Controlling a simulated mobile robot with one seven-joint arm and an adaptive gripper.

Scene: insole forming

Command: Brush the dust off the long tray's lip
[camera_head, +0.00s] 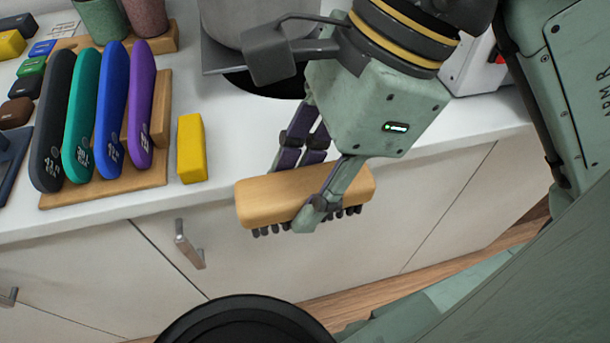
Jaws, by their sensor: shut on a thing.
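My gripper (306,188) is shut on a brush (268,198), a light wooden block with dark bristle tufts pointing down. It holds the brush level, in front of the white counter's front edge and above the cabinet doors. A long wooden tray (120,190) lies on the counter at the left, apart from the brush. Dark grey, teal, blue and purple insole-shaped pieces (108,110) lie side by side on it and cover most of it. Its front lip shows near the counter edge. I cannot make out any dust on it.
A yellow block (192,148) stands on the counter between the tray and my gripper. A grey pot-like vessel (235,22) is behind my gripper. Cups (147,15) and small coloured blocks (32,66) stand at the back left. A cabinet handle (188,245) sticks out below.

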